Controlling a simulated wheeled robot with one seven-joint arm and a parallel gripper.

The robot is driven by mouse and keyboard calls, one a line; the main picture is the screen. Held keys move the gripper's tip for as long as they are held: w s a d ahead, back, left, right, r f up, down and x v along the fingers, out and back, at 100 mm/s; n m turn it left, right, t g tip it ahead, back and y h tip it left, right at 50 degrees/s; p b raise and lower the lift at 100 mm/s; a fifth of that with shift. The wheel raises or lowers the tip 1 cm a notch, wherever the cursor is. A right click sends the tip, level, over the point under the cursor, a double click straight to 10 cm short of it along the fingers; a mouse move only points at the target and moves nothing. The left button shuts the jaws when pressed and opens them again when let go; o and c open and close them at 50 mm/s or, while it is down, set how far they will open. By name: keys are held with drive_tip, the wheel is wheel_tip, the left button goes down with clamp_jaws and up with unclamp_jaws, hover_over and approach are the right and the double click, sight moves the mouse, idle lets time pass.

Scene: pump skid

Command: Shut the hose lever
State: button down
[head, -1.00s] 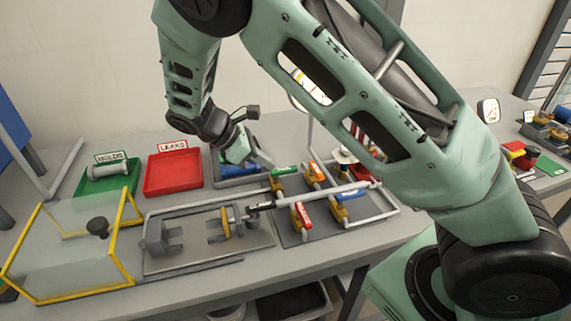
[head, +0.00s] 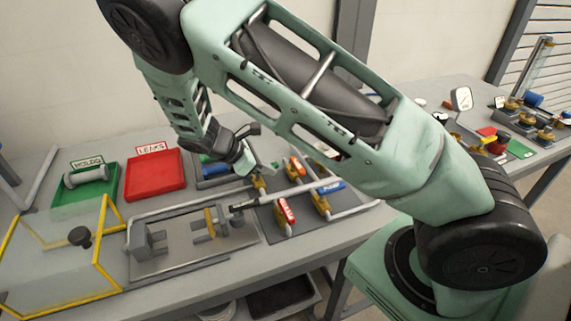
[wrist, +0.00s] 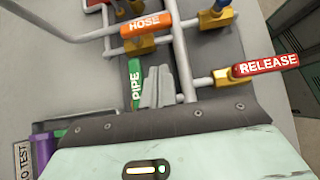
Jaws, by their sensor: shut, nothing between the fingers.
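The hose lever is an orange handle marked HOSE (wrist: 147,25) on a brass valve, near the top of the wrist view. In the head view the orange handle (head: 297,167) is just right of my gripper. My gripper (wrist: 158,86) is shut and empty, with its fingertips below the hose lever in the wrist picture and apart from it. The green PIPE lever (wrist: 136,84) lies right beside the left finger; I cannot tell whether they touch. My gripper (head: 264,169) largely hides this green lever in the head view.
The red RELEASE lever (wrist: 265,65) is right of my gripper, and a blue lever (head: 327,187) stands beyond it. Grey pipes (wrist: 180,50) run between the valves. A red LEAKS tray (head: 153,176) and a green HOLDS tray (head: 85,187) are at left.

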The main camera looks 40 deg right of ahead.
sight(297, 168)
drive_tip(key=shift+s+d+f+p, duration=0.25)
drive_tip(key=shift+d+p, duration=0.05)
drive_tip(key=shift+d, duration=0.6)
drive_tip(key=shift+s+d+f+p, duration=0.25)
drive_tip(key=shift+d, duration=0.6)
drive_tip(key=shift+s+d+f+p, duration=0.25)
drive_tip(key=shift+d+p, duration=0.05)
drive_tip(key=shift+d, duration=0.6)
